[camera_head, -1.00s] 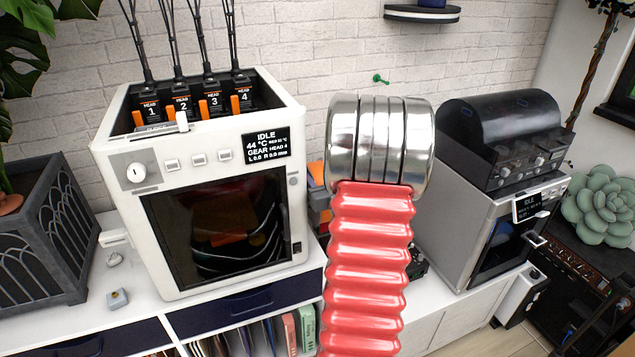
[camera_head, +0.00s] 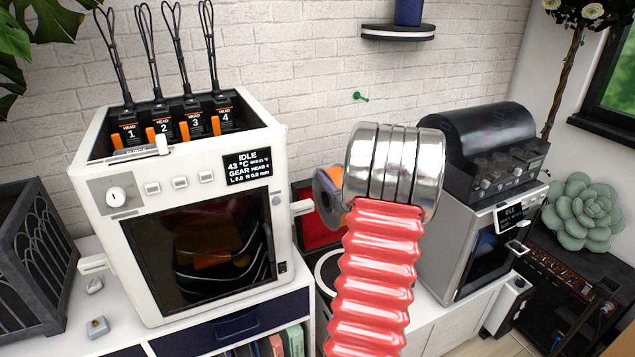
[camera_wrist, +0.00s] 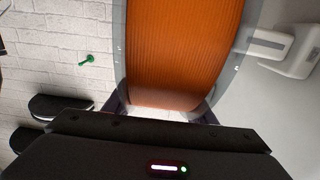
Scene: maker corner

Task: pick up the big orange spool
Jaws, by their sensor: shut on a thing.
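The big orange spool (camera_wrist: 180,50) fills the upper middle of the wrist view, its orange winding between pale, see-through rims. My gripper (camera_wrist: 160,106) is shut on its near part, with a dark finger at each side. In the head view the spool (camera_head: 329,196) shows only partly, as a dark round side with some orange, just left of my metal wrist. My arm hides the rest of it and my gripper there. It appears raised above the white counter, in front of the brick wall.
The white printer (camera_head: 185,190) stands close on the left, with a white part jutting from its side toward the spool. A grey machine (camera_head: 460,245) stands right. A dark wall shelf (camera_head: 398,33) and green peg (camera_head: 361,97) are on the wall. A red-lined box (camera_head: 312,232) sits behind my arm.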

